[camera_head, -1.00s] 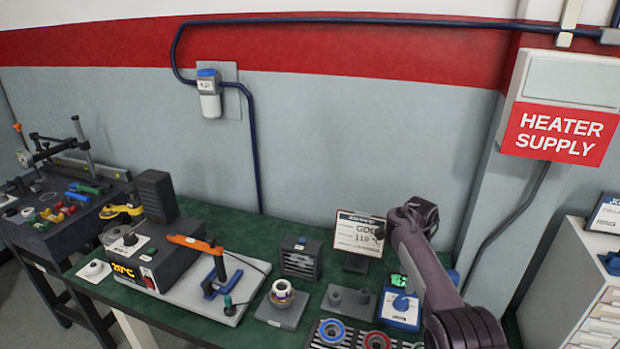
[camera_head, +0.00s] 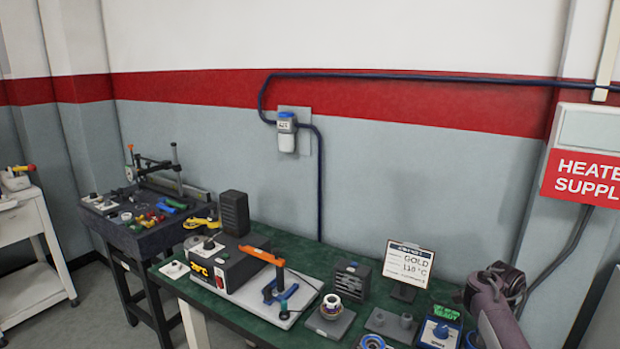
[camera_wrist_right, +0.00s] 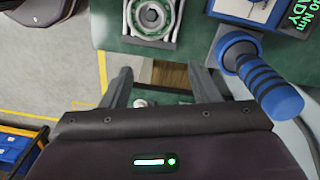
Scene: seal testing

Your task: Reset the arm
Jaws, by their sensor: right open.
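My right arm (camera_head: 497,300) stands at the right edge of the green table in the head view; its gripper tips are not shown there. In the right wrist view my right gripper (camera_wrist_right: 163,85) has its two fingers apart with nothing between them. It is over the green table's edge (camera_wrist_right: 183,56) and the floor. A blue-handled tool (camera_wrist_right: 262,80) lies just right of the fingers, and a round metal part in a fixture (camera_wrist_right: 152,18) sits beyond them. My left gripper is in neither view.
The green table (camera_head: 285,240) holds an orange-handled press (camera_head: 266,258), a small sign reading GOLD 110 °C (camera_head: 408,262), and a blue device with a green READY display (camera_head: 440,328). A dark bench (camera_head: 150,230) with small tools stands left. A white cart (camera_head: 35,250) is at far left.

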